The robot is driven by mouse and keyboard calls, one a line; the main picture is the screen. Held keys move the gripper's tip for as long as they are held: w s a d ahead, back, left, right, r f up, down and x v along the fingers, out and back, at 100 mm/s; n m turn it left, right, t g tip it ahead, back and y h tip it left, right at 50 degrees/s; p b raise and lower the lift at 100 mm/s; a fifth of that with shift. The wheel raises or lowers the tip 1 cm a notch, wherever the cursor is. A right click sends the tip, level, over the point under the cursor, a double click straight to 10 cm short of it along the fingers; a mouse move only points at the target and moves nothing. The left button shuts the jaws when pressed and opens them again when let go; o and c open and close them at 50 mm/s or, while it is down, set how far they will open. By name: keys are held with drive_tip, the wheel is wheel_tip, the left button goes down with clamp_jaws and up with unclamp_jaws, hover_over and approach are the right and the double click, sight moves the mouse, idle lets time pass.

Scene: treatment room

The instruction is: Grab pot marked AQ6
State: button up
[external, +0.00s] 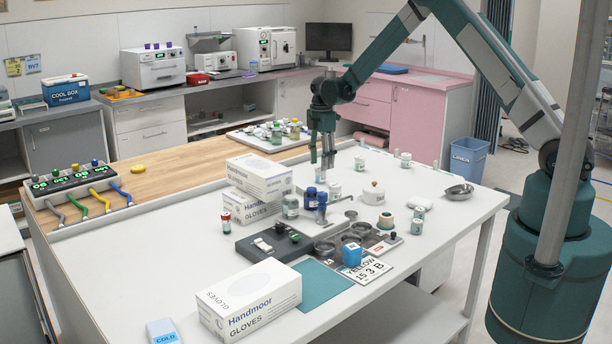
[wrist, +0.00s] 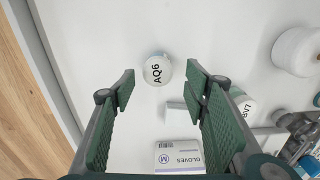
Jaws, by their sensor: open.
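The pot marked AQ6 (wrist: 157,70) is a small white round pot on the white table, seen from above in the wrist view. My gripper (wrist: 160,76) is open, its two green padded fingers spread to the left and right of the pot in the picture, with gaps on both sides. It holds nothing. In the external view my gripper (external: 324,160) points down over the table, behind the glove boxes. Labels on the small pots near it there are too small to read, so I cannot tell which is AQ6.
A pot marked BV7 (wrist: 242,101) stands right of the right finger. A glove box (wrist: 180,157) lies below AQ6 in the wrist view. A larger white container (wrist: 296,52) is at right. Stacked glove boxes (external: 260,178) stand left of my gripper. The table above AQ6 is clear.

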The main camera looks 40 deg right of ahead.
sight(320, 171)
drive_tip(key=shift+f, duration=0.15)
drive_tip(key=shift+w+f, duration=0.2)
drive_tip(key=shift+f, duration=1.15)
drive_tip(key=shift+f+p, duration=0.35)
drive_tip(key=shift+f, duration=0.75)
drive_tip(key=c, duration=1)
drive_tip(key=shift+r, duration=0.15)
drive_tip(key=shift+r+b, duration=0.35)
drive_tip(key=shift+r, duration=4.55)
